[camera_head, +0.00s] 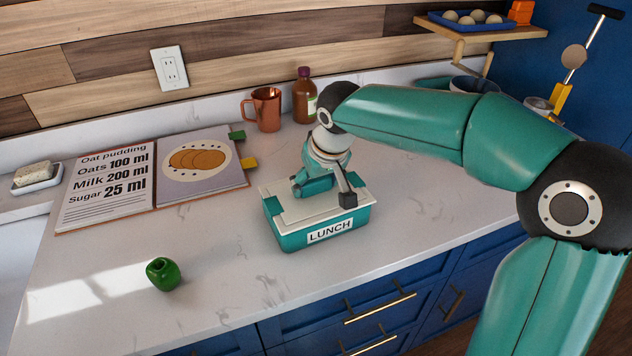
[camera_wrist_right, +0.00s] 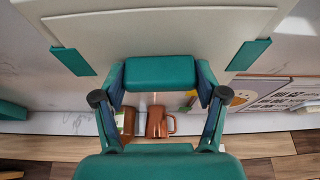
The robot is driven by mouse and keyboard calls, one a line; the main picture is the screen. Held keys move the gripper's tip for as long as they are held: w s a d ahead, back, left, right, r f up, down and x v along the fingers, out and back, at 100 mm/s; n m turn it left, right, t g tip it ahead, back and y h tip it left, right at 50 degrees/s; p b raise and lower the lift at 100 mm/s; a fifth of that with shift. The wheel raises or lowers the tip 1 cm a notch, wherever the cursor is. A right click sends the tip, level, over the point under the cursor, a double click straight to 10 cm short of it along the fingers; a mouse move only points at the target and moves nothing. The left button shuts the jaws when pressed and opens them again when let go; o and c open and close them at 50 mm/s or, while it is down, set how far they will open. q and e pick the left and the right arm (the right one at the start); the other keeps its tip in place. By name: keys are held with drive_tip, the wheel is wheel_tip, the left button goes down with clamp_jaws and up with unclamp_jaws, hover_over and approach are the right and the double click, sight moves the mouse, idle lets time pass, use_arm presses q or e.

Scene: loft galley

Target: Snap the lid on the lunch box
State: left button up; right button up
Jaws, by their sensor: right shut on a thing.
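The teal lunch box (camera_head: 293,240) with its LUNCH label stands on the counter. Its white lid (camera_head: 305,211) lies over the box top, with teal clips at its sides; whether it is fully seated cannot be told. My right gripper (camera_head: 323,192) reaches down onto the lid from above. In the right wrist view it is shut on the lid's teal handle (camera_wrist_right: 160,72), with a finger on either side. The lid (camera_wrist_right: 165,35) also shows there with its two teal clips. My left gripper is not in view.
A green pepper (camera_head: 163,273) lies front left on the counter. An open recipe book (camera_head: 150,180), a copper mug (camera_head: 266,108) and a brown bottle (camera_head: 305,95) stand behind. Counter left of the box is mostly clear. The front edge is close.

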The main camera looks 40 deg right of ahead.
drive_tip(key=o, duration=1.2)
drive_tip(key=shift+r, duration=0.1)
drive_tip(key=shift+r+p, duration=2.8)
drive_tip(key=shift+r, duration=0.65)
clamp_jaws()
